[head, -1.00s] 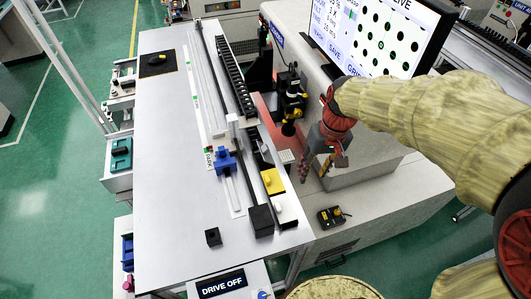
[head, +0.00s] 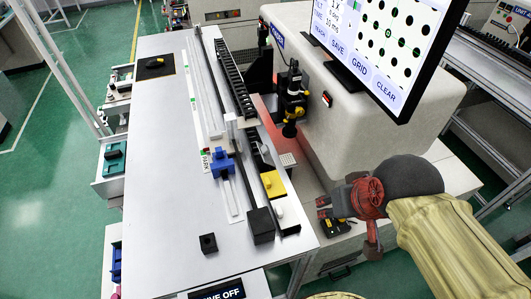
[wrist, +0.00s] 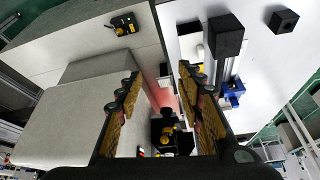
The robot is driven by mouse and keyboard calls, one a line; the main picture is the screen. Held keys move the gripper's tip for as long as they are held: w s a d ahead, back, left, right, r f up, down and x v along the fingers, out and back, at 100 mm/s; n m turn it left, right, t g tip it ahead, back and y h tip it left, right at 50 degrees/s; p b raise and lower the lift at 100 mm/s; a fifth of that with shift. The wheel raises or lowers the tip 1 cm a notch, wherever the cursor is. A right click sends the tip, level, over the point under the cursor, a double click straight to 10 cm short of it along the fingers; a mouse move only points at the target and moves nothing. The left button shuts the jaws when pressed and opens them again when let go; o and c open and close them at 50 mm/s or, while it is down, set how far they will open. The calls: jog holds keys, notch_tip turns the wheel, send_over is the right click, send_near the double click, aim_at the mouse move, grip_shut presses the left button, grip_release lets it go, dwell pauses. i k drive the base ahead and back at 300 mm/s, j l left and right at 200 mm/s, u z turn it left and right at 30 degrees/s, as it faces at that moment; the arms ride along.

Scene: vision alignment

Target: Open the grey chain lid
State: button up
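A black, ribbed cable chain (head: 232,85) runs lengthwise along the right side of the white table in the head view. I cannot clearly make out a separate grey lid on it. My gripper (head: 323,208) is to the right of the table's near right edge, apart from the chain and nearer the camera. In the wrist view the two padded fingers of my gripper (wrist: 158,85) stand wide apart with nothing between them.
A blue block (head: 222,164), a yellow block (head: 272,184) and a black block (head: 261,225) stand along the rail. A monitor (head: 370,45) overhangs the grey machine housing (head: 345,120). The white tabletop (head: 160,190) is mostly bare on the left.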

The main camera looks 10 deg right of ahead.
aim_at(267, 158)
jog(key=k+j+u, duration=0.1)
jog(key=j+u, duration=0.3)
jog(key=j, duration=0.15)
jog(key=j+u, duration=0.45)
